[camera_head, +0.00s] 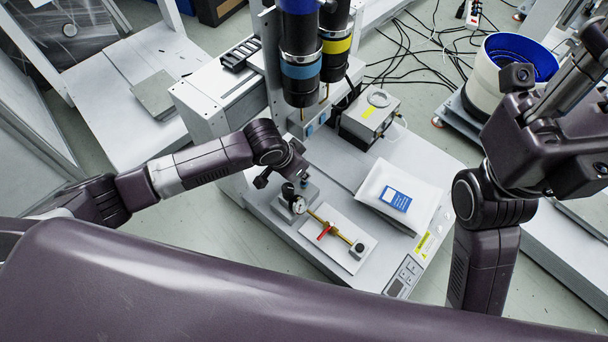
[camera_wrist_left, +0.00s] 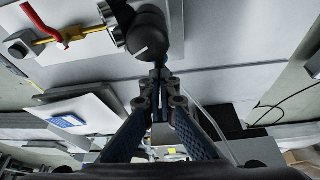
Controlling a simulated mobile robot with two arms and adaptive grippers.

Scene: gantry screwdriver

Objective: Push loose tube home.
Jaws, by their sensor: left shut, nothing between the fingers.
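A brass tube (camera_head: 336,231) with a red lever (camera_head: 325,232) lies over a white plate (camera_head: 310,232) on the machine bed. I cannot tell whether any tube is loose. My left gripper (camera_wrist_left: 162,74) is shut and empty, its tips close to a round black part (camera_wrist_left: 148,38) by the brass tube (camera_wrist_left: 85,34). I cannot tell if they touch. The right hand (camera_head: 545,140) is raised at the right, its fingers unclear.
A white pouch with a blue label (camera_head: 396,199) lies on the bed right of the plate. A grey box (camera_head: 369,118) sits behind it. Dark cylinders with blue and yellow bands (camera_head: 300,68) hang above the bed. A blue-lined bowl (camera_head: 525,58) stands at the back right.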

